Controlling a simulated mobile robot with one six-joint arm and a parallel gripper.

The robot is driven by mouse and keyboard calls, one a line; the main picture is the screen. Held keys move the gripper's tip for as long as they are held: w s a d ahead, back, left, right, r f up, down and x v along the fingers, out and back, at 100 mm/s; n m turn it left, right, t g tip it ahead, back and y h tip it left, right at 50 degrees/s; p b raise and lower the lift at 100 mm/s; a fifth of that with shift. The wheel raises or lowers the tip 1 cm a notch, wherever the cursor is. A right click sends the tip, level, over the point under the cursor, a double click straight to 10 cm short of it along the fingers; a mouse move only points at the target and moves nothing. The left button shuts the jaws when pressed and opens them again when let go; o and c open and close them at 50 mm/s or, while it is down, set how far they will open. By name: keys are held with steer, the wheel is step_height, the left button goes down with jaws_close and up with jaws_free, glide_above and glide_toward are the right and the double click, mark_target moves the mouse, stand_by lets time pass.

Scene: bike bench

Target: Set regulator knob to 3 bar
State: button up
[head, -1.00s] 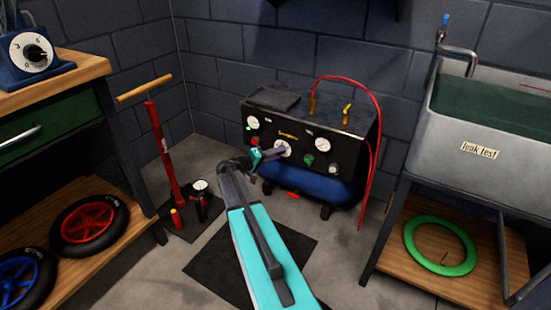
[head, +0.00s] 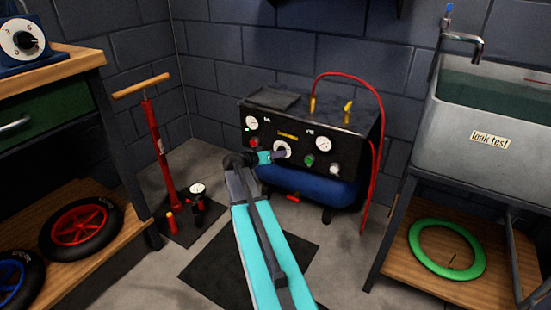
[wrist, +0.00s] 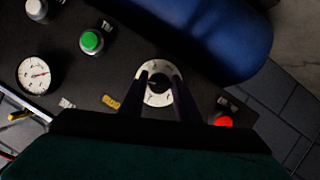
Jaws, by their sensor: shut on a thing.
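The regulator knob (wrist: 157,85) is a dark knob at the centre of a white dial (wrist: 146,73) on the compressor's black front panel. The dial also shows in the head view (head: 282,150). My gripper (wrist: 158,82) is at the panel, its two dark fingers shut on the knob, one on each side. In the head view my gripper (head: 279,155) reaches the dial from the left front and covers part of it. The dial's numbers and the knob's pointer are too small to read.
The panel carries a green button (wrist: 91,41), a red button (wrist: 222,120) and a white gauge (wrist: 34,75). A red hose (head: 372,110) arches over the right side. A red floor pump (head: 161,155) stands to the left. The sink (head: 490,135) is at right.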

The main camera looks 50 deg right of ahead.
steer(key=shift+s+d, duration=0.15)
steer(key=shift+s, duration=0.1)
steer(key=o, duration=1)
steer(key=shift+o, duration=0.2)
steer(key=shift+w, duration=0.1)
steer(key=shift+a+r, duration=0.1)
steer(key=shift+a, duration=0.1)
steer(key=p+v, duration=0.5)
steer(key=v, duration=0.8)
steer(key=shift+a, duration=0.2)
steer(key=shift+r, duration=0.15)
